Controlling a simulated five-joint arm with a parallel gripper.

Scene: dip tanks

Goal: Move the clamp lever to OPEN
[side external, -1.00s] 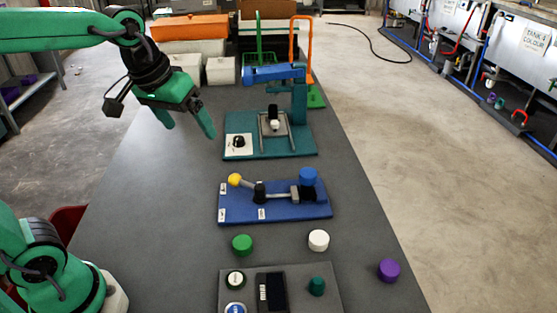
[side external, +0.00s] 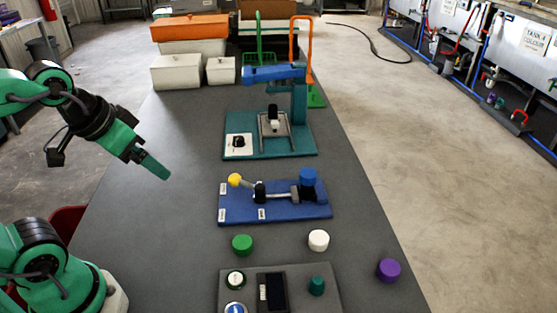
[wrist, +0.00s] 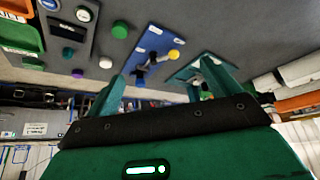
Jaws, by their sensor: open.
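The clamp is a blue base plate (side external: 285,213) with small white labels, too small to read. Its lever (side external: 243,182) ends in a yellow knob and leans up to the left from a black pivot. A blue round piece (side external: 308,177) stands at the plate's right end. In the wrist view the yellow knob (wrist: 174,54) and blue plate (wrist: 148,40) lie beyond my fingers. My gripper (side external: 163,172) is open and empty, in the air left of the knob and apart from it. In the wrist view its two fingers (wrist: 162,82) are spread wide.
A teal fixture (side external: 270,147) with a blue arm stands behind the clamp. Green (side external: 242,244), white (side external: 319,240) and purple (side external: 389,270) caps lie in front, near a grey panel (side external: 330,290). White boxes (side external: 175,73) stand at the back. The table left of the clamp is clear.

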